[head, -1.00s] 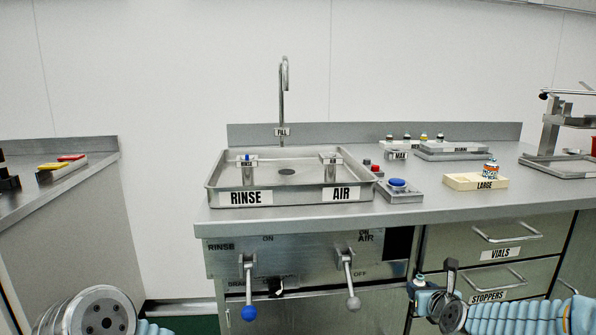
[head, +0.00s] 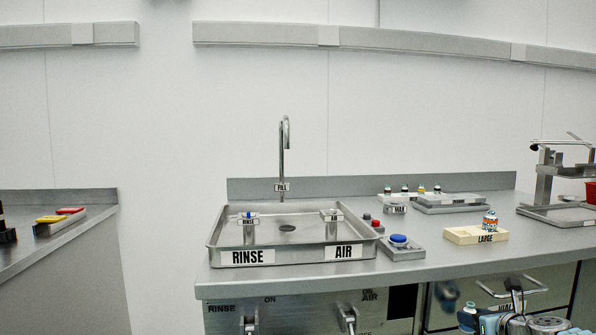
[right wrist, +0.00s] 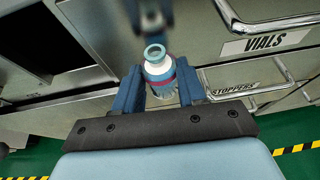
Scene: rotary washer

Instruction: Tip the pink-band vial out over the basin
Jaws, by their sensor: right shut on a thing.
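My right gripper (right wrist: 160,90) is shut on a small vial (right wrist: 158,68) with a white shoulder, a blue-grey rim and a pink band, seen between the fingers in the right wrist view. The vial shows small and roughly upright at the bottom of the head view (head: 468,308), in front of the drawers and below the counter top. The steel basin (head: 290,256), labelled RINSE and AIR, sits on the counter up and to the left of it, well apart. My left gripper is out of view.
A tall spout (head: 283,150) labelled FILL stands behind the basin. A blue button (head: 398,240) and a cream LARGE tray (head: 462,236) holding an orange-banded vial (head: 490,221) are right of the basin. Two levers (head: 347,320) hang below it. Drawer handles (right wrist: 265,22) are near my gripper.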

